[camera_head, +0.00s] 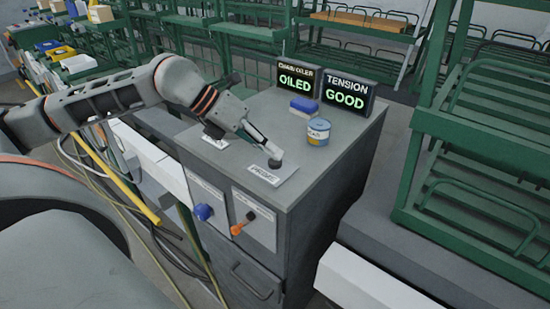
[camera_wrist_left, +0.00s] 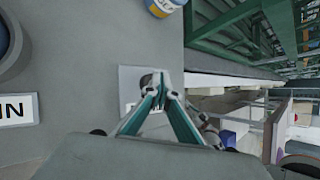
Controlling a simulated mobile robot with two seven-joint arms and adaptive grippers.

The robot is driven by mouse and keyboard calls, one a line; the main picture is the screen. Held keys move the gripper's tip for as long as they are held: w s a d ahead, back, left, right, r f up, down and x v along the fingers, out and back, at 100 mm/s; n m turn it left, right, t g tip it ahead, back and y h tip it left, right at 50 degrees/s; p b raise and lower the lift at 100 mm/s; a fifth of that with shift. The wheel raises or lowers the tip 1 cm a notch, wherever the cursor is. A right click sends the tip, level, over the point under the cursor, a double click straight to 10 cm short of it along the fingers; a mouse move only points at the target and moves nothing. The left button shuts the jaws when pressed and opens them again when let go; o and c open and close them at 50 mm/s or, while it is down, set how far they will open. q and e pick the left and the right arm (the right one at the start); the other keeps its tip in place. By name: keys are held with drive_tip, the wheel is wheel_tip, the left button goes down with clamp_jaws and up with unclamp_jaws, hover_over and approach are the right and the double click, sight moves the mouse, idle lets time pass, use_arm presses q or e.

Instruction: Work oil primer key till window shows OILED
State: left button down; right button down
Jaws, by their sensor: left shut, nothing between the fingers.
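The left display window (camera_head: 297,92), under a header that looks like CHAIN OILER, reads OILED in green letters. The primer key (camera_head: 275,163) is a small dark round piece on a pale plate (camera_head: 284,176) on top of the grey cabinet; its label looks like PRIME. My left gripper (camera_head: 272,150) is shut and empty, pointing down with its tips right at the key. In the wrist view, the shut fingertips (camera_wrist_left: 161,82) cover part of the dark key (camera_wrist_left: 146,80); I cannot tell whether they touch it. My right gripper is in neither view.
A second window (camera_head: 346,94) reads TENSION GOOD. A blue block (camera_head: 304,107) and a blue-yellow can (camera_head: 318,132) stand on the cabinet top. Blue (camera_head: 203,212) and orange (camera_head: 240,227) knobs stick out of its front. Green racks (camera_head: 490,140) stand to the right and behind.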

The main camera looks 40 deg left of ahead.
sight(272, 160)
use_arm(q)
drive_tip(key=shift+r+p, duration=0.4)
drive_tip(key=shift+r, duration=0.55)
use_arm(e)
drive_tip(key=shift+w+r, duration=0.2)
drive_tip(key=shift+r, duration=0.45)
